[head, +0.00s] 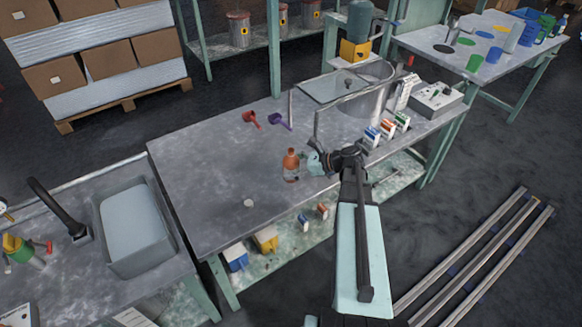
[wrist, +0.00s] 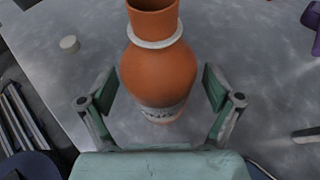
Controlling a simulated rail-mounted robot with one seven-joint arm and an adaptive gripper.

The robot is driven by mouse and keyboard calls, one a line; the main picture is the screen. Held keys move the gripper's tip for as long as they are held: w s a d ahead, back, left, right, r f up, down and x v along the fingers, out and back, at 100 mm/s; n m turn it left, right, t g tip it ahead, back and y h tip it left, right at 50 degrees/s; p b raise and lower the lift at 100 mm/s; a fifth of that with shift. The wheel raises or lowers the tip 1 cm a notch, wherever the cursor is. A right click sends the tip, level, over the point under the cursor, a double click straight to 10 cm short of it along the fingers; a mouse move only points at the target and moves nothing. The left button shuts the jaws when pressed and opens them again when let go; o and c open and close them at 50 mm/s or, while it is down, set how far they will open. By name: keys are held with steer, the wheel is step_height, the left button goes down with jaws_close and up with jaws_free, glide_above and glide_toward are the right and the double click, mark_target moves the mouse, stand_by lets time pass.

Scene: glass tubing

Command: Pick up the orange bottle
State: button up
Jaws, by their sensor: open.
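The orange bottle (head: 291,166) stands upright on the grey worktable (head: 210,190) in the head view, just left of my gripper (head: 314,164). It has a rounded body, a narrower neck with a white ring and a pale label low down. In the wrist view the bottle (wrist: 158,75) is large and central, its mouth near the top edge. My gripper (wrist: 160,100) is open, with one green finger on each side of the bottle's lower body. Gaps show between the fingers and the bottle in this view; the bottle's depth between them is hard to judge.
A red scoop (head: 250,119) and a purple scoop (head: 279,121) lie behind the bottle. A small round pale object (head: 249,203) lies toward the front edge. Small cartons (head: 387,127) and a metal frame (head: 316,125) stand to the right. The table's left part is clear.

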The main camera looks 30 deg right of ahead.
steer(key=c, duration=1.4)
steer(key=shift+o, duration=0.2)
